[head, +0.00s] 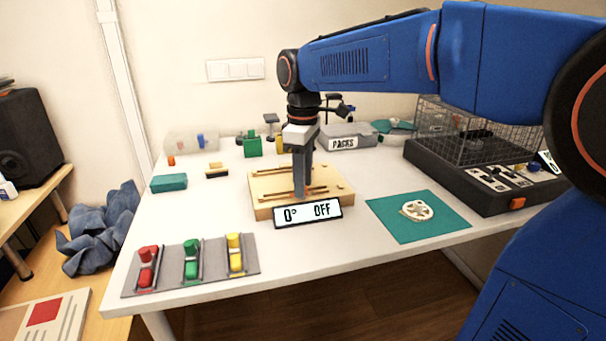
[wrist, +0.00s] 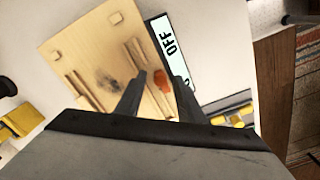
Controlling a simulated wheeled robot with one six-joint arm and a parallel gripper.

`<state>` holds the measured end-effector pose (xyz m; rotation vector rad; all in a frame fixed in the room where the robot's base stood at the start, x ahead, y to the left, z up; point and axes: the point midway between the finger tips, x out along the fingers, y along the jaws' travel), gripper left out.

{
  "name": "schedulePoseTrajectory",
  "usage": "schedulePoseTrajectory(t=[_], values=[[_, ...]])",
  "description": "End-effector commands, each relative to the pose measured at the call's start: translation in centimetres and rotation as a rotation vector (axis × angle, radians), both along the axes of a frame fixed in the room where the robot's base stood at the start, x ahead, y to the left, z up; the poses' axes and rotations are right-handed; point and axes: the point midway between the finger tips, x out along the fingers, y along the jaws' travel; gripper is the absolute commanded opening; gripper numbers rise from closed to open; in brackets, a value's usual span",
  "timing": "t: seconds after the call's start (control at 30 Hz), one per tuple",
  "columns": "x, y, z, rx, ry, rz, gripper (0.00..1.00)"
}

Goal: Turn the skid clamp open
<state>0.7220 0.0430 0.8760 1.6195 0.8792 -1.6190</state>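The wooden skid board (head: 262,207) with slotted rails sits near the table's middle, with a display reading "0° OFF" (head: 307,212) at its front. My gripper (head: 300,193) points straight down over the board and hides part of it. In the wrist view the board (wrist: 88,42) lies below my gripper (wrist: 160,82), whose two dark fingers stand apart. A small orange-red piece (wrist: 160,79) shows between the fingertips; I cannot tell whether it is the clamp's handle or whether the fingers touch it. A dark smudge marks the wood beside it.
A grey rack with red, green and yellow pieces (head: 190,266) lies at the front left. A green mat (head: 440,224) with a pale round part (head: 416,210) is at right. A black unit with a wire cage (head: 470,132) stands behind it. The grey "PACKS" box (head: 345,137) is behind the board.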

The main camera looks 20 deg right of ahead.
Motion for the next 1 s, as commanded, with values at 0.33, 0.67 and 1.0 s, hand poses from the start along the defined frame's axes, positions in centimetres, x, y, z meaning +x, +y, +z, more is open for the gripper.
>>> schedulePoseTrajectory(t=[0.33,0.67,1.0], values=[[0.1,0.0,4.1,0.001,-0.003,0.000,0.35],[0.1,0.0,10.7,0.001,-0.003,0.000,0.35],[0.1,0.0,16.1,0.000,0.000,0.000,0.35]])
